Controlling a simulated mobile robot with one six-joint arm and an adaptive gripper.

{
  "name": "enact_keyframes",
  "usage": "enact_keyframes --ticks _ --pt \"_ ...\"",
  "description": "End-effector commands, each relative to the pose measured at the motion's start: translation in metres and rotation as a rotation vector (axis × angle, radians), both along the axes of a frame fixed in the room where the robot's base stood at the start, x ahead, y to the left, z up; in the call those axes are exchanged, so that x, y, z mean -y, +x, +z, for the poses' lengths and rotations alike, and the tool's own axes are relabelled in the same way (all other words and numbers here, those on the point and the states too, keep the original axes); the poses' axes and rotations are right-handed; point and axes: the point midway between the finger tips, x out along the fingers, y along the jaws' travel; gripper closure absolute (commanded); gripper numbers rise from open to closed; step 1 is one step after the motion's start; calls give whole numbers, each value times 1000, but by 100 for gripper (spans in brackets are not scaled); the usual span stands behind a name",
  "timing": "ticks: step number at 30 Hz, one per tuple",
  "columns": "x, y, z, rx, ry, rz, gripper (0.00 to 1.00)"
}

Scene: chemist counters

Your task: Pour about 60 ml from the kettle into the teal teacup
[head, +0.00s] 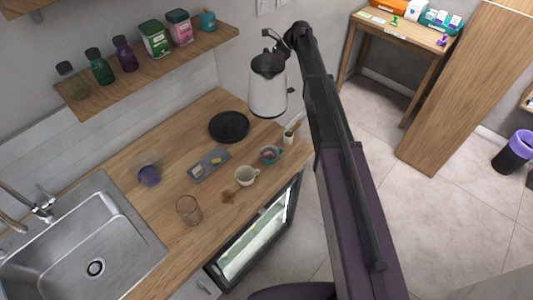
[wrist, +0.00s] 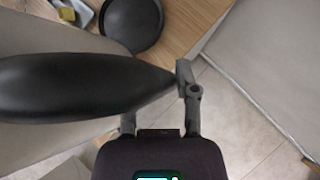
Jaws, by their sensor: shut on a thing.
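The kettle (head: 268,92) is white with a black lid and handle. It hangs upright in the air near the counter's back right end. My gripper (head: 283,40) is shut on its black handle, which fills the left of the wrist view (wrist: 80,88). The teacup does not show in the wrist view.
A black round base (head: 229,127) lies on the counter (head: 165,215), and also shows in the wrist view (wrist: 132,22). Near the teacup stand a cream cup (head: 245,176), a grey tray (head: 209,165) and a small white holder (head: 289,137). A glass (head: 188,210) stands nearer the sink (head: 85,250).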

Motion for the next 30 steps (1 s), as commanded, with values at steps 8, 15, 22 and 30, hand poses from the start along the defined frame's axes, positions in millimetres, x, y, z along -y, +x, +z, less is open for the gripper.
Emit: enact_keyframes --ticks 8,15,22,30 --pt "-6 -2 -30 -10 1 7 100" --pt "-10 -3 -51 -14 0 11 100" --pt "-12 -3 -72 -18 0 13 100" --pt "-13 -4 -94 -22 -1 15 100"
